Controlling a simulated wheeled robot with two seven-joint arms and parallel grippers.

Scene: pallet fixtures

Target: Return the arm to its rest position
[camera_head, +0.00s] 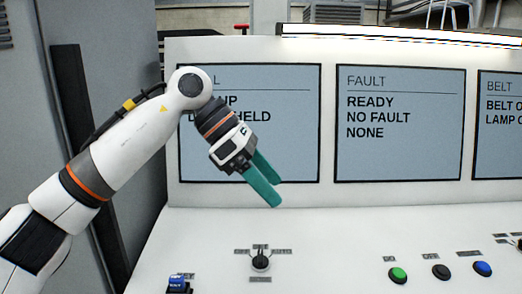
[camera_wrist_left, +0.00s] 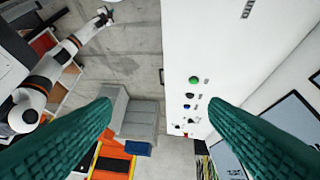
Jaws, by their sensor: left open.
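My left arm comes in from the left in the camera_head view. Its gripper (camera_head: 276,193) has teal fingers that point down and to the right. It hangs in front of the left screen (camera_head: 300,150) of the console, apart from the panel and holding nothing. In the left wrist view the two teal fingers (camera_wrist_left: 160,108) stand wide apart with nothing between them. A white arm with orange bands (camera_wrist_left: 42,82) shows at the upper left of the wrist view; it looks like my right arm. Its gripper (camera_wrist_left: 107,16) is too small to read.
The white console (camera_head: 330,235) carries a selector knob (camera_head: 260,262), a green button (camera_head: 398,275), a black button (camera_head: 441,272) and a blue button (camera_head: 482,268). A fault screen (camera_head: 400,145) stands behind. Grey blocks (camera_wrist_left: 135,118) and shelving with orange parts show in the wrist view.

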